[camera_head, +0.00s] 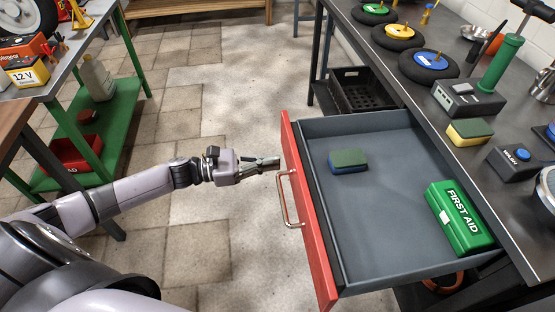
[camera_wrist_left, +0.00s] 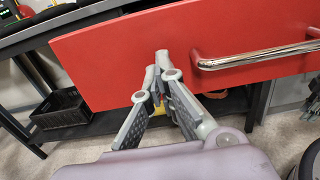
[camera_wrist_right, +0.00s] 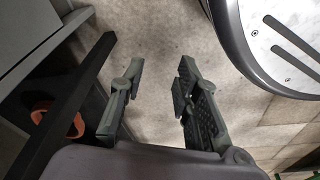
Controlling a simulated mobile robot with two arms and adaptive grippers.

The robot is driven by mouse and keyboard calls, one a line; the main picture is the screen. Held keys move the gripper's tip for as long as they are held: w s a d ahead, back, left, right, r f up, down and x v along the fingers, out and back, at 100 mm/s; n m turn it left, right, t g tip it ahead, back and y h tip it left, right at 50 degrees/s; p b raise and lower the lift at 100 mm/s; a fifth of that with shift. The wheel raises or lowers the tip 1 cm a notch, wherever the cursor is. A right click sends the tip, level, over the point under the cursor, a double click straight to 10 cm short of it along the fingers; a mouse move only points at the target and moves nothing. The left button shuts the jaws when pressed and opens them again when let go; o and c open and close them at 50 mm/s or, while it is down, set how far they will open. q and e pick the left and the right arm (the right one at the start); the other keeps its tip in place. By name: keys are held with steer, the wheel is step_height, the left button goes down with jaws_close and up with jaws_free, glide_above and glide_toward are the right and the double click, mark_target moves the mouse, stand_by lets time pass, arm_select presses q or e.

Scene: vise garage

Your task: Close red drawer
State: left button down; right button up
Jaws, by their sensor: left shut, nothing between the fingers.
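The red drawer (camera_head: 310,215) is pulled out from under the dark workbench. Its red front faces left in the head view and carries a metal bar handle (camera_head: 286,200). My left gripper (camera_head: 276,162) is shut and empty, with its fingertips at the red front, beside the handle's far end. In the left wrist view the closed fingertips (camera_wrist_left: 158,58) overlap the red front, left of the handle (camera_wrist_left: 260,55); contact cannot be told for certain. My right gripper (camera_wrist_right: 158,75) is open and empty over the floor, seen only in the right wrist view.
The workbench (camera_head: 415,95) holds discs and devices. A black crate (camera_head: 362,90) stands beyond the drawer. A green shelf (camera_head: 110,120) stands at left, with tiled floor between.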

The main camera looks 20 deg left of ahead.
mark_target(399, 155)
arm_select(q)
steer(key=shift+x, duration=1.05)
arm_select(e)
steer(key=shift+f, duration=0.2)
